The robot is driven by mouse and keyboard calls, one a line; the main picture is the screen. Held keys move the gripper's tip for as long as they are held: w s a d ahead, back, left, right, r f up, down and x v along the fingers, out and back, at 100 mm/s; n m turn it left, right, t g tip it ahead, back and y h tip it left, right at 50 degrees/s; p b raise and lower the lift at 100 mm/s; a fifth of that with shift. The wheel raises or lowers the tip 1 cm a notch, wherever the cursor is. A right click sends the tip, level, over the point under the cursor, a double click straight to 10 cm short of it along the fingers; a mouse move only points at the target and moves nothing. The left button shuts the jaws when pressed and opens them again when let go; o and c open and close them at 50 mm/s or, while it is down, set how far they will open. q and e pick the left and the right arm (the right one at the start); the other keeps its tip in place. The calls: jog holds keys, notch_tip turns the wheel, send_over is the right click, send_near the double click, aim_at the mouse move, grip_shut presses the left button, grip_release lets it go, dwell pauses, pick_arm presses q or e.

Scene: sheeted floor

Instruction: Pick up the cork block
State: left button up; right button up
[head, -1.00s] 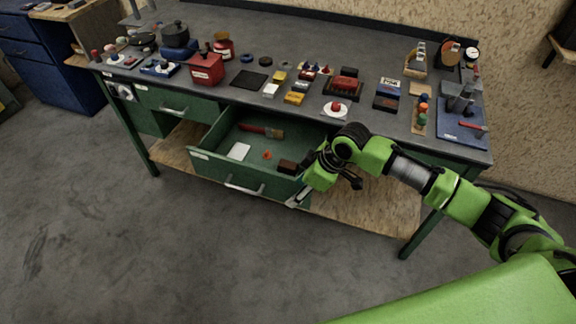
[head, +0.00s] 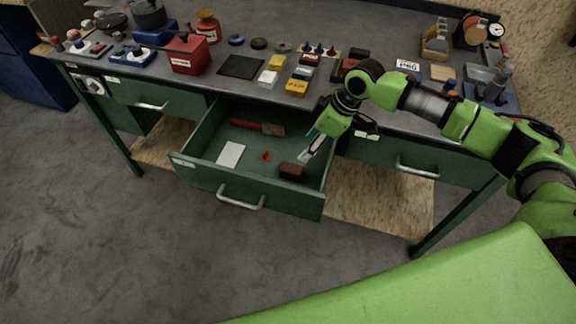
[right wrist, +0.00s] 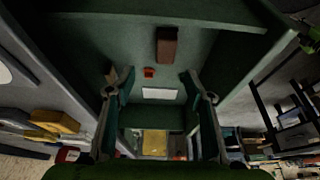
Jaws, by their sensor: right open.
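A dark brown block (head: 291,171), which I take to be the cork block, lies on the floor of the open green drawer (head: 250,184), near its right front corner. In the right wrist view the brown block (right wrist: 166,45) lies beyond the fingertips, near the top of the picture. My right gripper (head: 309,150) is over the right side of the drawer, just behind and right of the block, pointing down. In the right wrist view the right gripper (right wrist: 157,77) is open, its fingers apart with nothing between them. My left gripper is not in view.
The drawer also holds a white card (head: 231,154), a small red-orange piece (head: 265,156) and a red-handled brush (head: 258,127). The drawer walls stand close to the gripper. The workbench top (head: 300,45) behind is crowded with small objects.

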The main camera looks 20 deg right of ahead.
send_over(292, 168)
jog(key=d, duration=0.2)
jog(key=f, duration=0.6)
jog(key=shift+s+f, duration=0.1)
jog(key=shift+s, duration=0.3)
jog(key=shift+w+a+f, duration=0.1)
jog(key=shift+f, duration=0.2)
jog(key=shift+f+p, duration=0.2)
jog(key=shift+p, duration=0.1)
jog(key=x, duration=0.4)
jog(key=shift+a+f+p, duration=0.15)
jog(key=shift+a+p, duration=0.15)
jog(key=shift+p, duration=0.05)
jog(key=shift+f, duration=0.2)
jog(key=shift+c, duration=1.2)
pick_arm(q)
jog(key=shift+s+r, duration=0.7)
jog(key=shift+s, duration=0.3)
pick_arm(e)
jog(key=c, duration=1)
